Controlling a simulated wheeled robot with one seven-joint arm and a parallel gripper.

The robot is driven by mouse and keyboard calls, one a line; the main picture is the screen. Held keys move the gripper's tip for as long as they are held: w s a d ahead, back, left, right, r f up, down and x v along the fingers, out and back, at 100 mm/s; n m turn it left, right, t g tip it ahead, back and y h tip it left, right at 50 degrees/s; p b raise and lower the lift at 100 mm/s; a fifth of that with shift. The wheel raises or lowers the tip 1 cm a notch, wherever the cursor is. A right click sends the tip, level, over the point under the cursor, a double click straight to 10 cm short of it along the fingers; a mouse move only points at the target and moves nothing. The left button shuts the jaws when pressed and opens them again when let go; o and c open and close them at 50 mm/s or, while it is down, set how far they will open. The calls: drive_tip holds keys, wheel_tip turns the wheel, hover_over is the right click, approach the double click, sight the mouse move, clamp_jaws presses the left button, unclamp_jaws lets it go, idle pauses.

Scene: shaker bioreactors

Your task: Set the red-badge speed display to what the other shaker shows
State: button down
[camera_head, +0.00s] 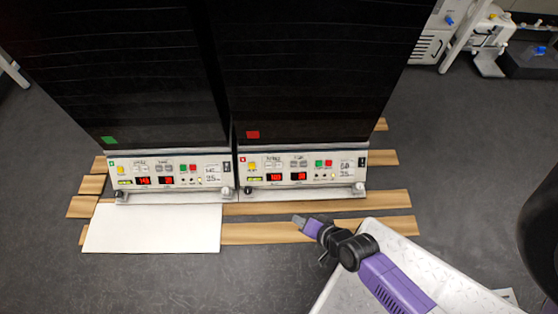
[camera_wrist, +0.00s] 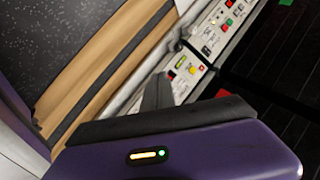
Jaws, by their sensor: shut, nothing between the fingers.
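The red-badge shaker's panel (camera_head: 305,172) is at the right in the head view, below a black cabinet with a red badge (camera_head: 253,134). Its red speed display (camera_head: 275,177) seems to read 103, but the digits are small. The green-badge shaker's panel (camera_head: 170,175) is to its left, under a green badge (camera_head: 109,140). Its speed display (camera_head: 143,181) seems to read 145 or 148. My gripper (camera_head: 299,220) is shut and empty, in front of the red-badge panel and apart from it. The wrist view shows the gripper finger (camera_wrist: 158,92) beside a panel (camera_wrist: 187,72).
A white board (camera_head: 155,228) lies on the floor before the green-badge shaker. Wooden slats (camera_head: 270,233) run under and in front of both shakers. White lab equipment (camera_head: 490,40) stands at the back right. A dark rounded object (camera_head: 540,230) is at the right edge. Grey floor is clear at front left.

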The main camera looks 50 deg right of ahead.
sight(279, 165)
drive_tip(key=w+d+f+m+g+y+p, duration=0.1)
drive_tip(key=w+d+m+y+p, duration=0.2)
drive_tip(key=w+d+m, duration=0.7)
drive_tip(key=w+m+p, duration=0.2)
drive_tip(key=w, duration=0.2)
drive_tip(key=shift+f+y, duration=0.35)
drive_tip(key=shift+y, duration=0.05)
drive_tip(key=shift+d+f, duration=0.1)
drive_tip(key=shift+d, duration=0.05)
drive_tip(key=w+d+f+b, duration=0.1)
drive_tip(key=b, duration=0.1)
drive_tip(key=w+d+f+b, duration=0.1)
drive_tip(key=f+b, duration=0.1)
drive_tip(key=b, duration=0.1)
drive_tip(key=w+d+f+b, duration=0.1)
drive_tip(key=d+f+b, duration=0.1)
drive_tip(key=shift+w+b, duration=0.1)
drive_tip(key=shift+b, duration=0.25)
drive_tip(key=shift+w+d+f+b, duration=0.4)
drive_tip(key=shift+d+b, duration=0.15)
drive_tip(key=shift+w+f, duration=0.1)
idle(0.5)
drive_tip(key=shift+w+d+f, duration=0.1)
drive_tip(key=shift+d+f, duration=0.05)
drive_tip(key=shift+d, duration=0.1)
